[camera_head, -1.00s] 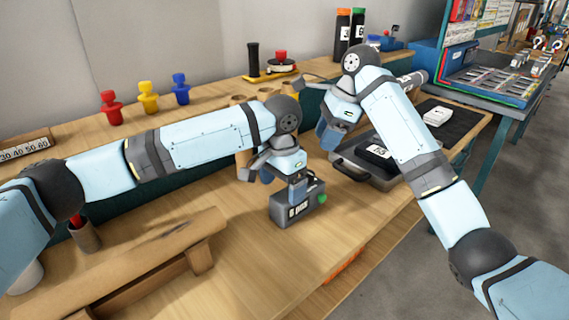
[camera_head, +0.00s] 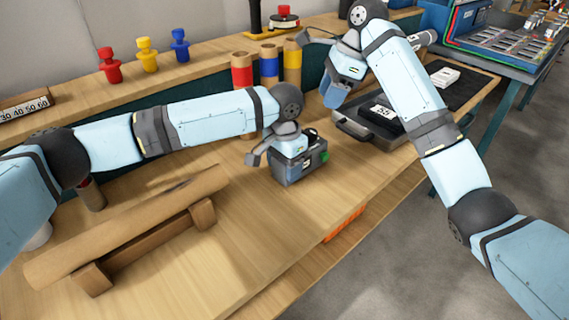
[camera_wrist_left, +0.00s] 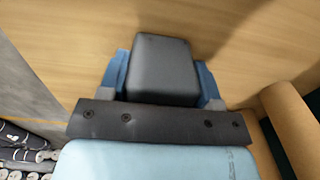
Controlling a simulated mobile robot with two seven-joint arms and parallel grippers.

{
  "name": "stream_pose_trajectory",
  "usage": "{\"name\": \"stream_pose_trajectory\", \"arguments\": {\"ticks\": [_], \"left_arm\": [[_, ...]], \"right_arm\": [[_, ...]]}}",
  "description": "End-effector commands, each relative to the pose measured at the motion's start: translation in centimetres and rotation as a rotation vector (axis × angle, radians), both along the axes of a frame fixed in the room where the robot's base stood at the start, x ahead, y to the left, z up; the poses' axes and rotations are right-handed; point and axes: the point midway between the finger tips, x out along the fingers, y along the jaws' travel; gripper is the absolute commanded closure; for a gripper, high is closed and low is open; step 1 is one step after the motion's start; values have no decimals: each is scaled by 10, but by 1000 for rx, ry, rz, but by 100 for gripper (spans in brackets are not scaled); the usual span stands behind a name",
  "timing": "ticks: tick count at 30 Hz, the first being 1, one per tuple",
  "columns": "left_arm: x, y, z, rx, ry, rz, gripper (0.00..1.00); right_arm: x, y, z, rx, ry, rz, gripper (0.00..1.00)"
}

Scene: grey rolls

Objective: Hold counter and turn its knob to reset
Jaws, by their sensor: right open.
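The knob is not visible there. My right gripper (camera_head: 333,96) is open and empty, above and behind the counter to the right.
A wooden stand (camera_head: 130,235) lies left of the counter. An open grey case (camera_head: 352,126) with a black device (camera_head: 380,111) is at the right. Coloured rolls (camera_head: 242,72) and pegs (camera_head: 109,66) stand behind. The bench in front of the counter is clear.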

Motion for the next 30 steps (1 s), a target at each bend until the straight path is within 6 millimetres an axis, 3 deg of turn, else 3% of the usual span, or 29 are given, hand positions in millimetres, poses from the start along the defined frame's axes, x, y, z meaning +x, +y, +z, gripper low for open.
{"name": "stream_pose_trajectory", "arguments": {"ticks": [2,4,8,14,18,22,27,30], "left_arm": [[0,0,0,0,0,0,74],[0,0,0,0,0,0,74],[0,0,0,0,0,0,74],[0,0,0,0,0,0,74],[0,0,0,0,0,-1,74],[0,0,0,0,0,-1,74],[0,0,0,0,0,-1,74],[0,0,0,0,0,-1,74]], "right_arm": [[0,0,0,0,0,0,57],[1,0,0,0,-3,-2,41],[12,1,1,6,-64,-38,40],[69,1,14,26,-381,-183,40],[117,-6,43,31,-712,-263,40],[151,-13,82,27,-1030,-283,40],[172,-14,142,8,-1452,-221,40],[173,-8,177,-6,-1694,-134,40]]}}
